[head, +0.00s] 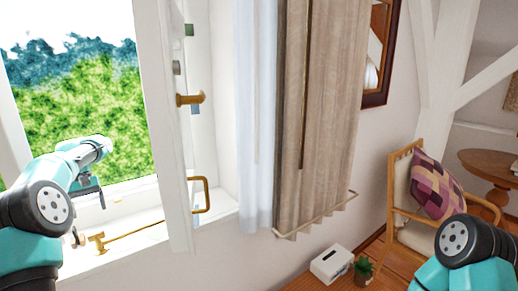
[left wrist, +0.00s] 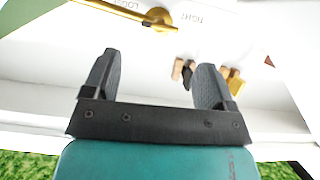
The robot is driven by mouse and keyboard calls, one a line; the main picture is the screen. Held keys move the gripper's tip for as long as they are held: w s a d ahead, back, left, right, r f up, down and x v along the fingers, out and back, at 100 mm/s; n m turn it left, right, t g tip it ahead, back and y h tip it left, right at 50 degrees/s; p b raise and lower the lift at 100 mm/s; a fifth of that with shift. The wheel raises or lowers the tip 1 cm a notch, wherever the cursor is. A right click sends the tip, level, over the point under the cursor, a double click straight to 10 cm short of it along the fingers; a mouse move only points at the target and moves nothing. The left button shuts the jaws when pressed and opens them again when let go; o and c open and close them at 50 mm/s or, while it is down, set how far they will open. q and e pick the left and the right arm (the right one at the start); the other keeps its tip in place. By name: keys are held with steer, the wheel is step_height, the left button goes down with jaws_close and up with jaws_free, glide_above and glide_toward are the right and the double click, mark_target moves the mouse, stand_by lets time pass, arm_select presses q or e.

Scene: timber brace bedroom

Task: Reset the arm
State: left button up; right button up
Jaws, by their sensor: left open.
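My left arm comes in from the left in the head view, in front of the open window. Its gripper (head: 90,190) hangs above the white sill. In the left wrist view the left gripper (left wrist: 157,68) has its two dark fingers wide apart with nothing between them. A brass stay (head: 135,234) lies along the sill, below and to the right of the gripper. A brass knob with a bar (left wrist: 160,18) shows beyond the fingers, by lettering that reads LOOSE and TIGHT. My right arm shows only a link at the lower right; its gripper is outside the view.
The white window sash (head: 170,120) stands open, with a brass handle (head: 203,194) low on it. Beige curtains (head: 325,110) hang to its right. A white box (head: 331,264) and a small potted plant (head: 363,268) stand below. A cushioned chair (head: 420,235) is at the right.

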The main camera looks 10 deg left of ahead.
mark_target(99, 239)
arm_select(q)
steer(key=shift+x, duration=4.25)
steer(key=m+g+y, duration=0.1)
steer(key=m, duration=0.3)
steer(key=shift+w, duration=0.1)
steer(key=m+y, duration=0.2)
steer(key=m, duration=0.2)
steer(key=shift+d+r, duration=0.1)
steer(key=shift+d, duration=0.05)
